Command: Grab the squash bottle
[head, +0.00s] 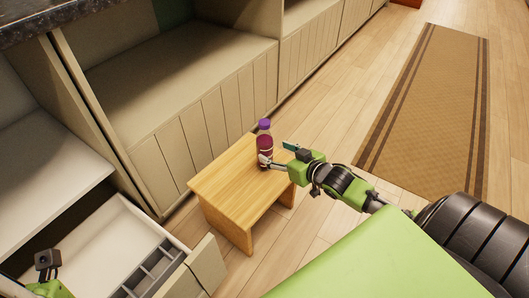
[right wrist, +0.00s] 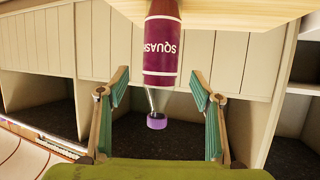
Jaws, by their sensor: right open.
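The squash bottle (head: 264,147) stands upright on a small wooden table, dark red with a pale band and a purple cap. In the right wrist view the squash bottle (right wrist: 161,50) appears upside down, with its "SQUASH" label facing me and its purple cap lowest. My right gripper (head: 276,154) is open at the bottle's right side. In the right wrist view its two teal-padded fingers stand apart on either side of the bottle's neck and cap, with gaps showing on both sides. Of my left arm only a wrist part shows at the lower left; its fingers are not visible.
The wooden table (head: 222,190) is otherwise bare. Cream panelled cabinets (head: 215,115) run behind it. An open drawer (head: 112,245) with a divided tray lies to its left. A brown carpet runner (head: 430,105) and open wooden floor lie to the right.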

